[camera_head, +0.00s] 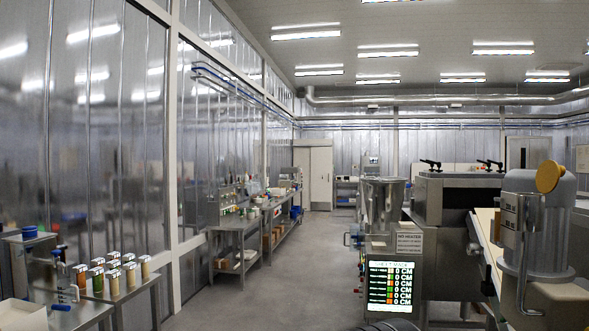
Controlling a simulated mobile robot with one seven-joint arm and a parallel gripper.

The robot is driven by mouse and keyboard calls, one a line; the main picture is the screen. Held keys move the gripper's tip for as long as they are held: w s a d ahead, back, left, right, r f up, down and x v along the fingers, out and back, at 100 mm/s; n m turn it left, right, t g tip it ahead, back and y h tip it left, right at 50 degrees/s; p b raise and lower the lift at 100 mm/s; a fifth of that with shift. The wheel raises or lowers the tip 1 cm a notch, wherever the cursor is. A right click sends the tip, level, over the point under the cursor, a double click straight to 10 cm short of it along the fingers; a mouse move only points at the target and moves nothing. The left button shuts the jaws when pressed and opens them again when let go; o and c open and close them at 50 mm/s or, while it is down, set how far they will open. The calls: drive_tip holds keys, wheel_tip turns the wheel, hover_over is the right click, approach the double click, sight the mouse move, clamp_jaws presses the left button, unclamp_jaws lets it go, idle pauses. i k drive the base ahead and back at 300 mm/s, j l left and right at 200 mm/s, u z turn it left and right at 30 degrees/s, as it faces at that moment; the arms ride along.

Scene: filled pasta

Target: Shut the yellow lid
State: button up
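The yellow lid (548,176) is a round disc at the right of the head view. It stands steeply tilted at the top of a grey ribbed cylindrical container (545,235), with its round face turned toward me. It does not lie flat over the top. I cannot make out its hinge or the opening behind it. The container has metal fittings and a curved pipe on its front. My gripper is not in view.
A metal machine with a lit display (390,288) and a steel hopper (383,203) stands left of the container. A steel box unit (455,200) is behind. Capped jars (114,279) stand on a left table. The central aisle floor (300,260) is clear.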

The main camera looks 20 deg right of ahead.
sight(549, 174)
drive_tip(key=i+z, duration=0.3)
drive_tip(key=i, duration=0.4)
drive_tip(key=i+j+z, duration=0.25)
drive_tip(key=i, duration=0.45)
drive_tip(key=l, duration=0.1)
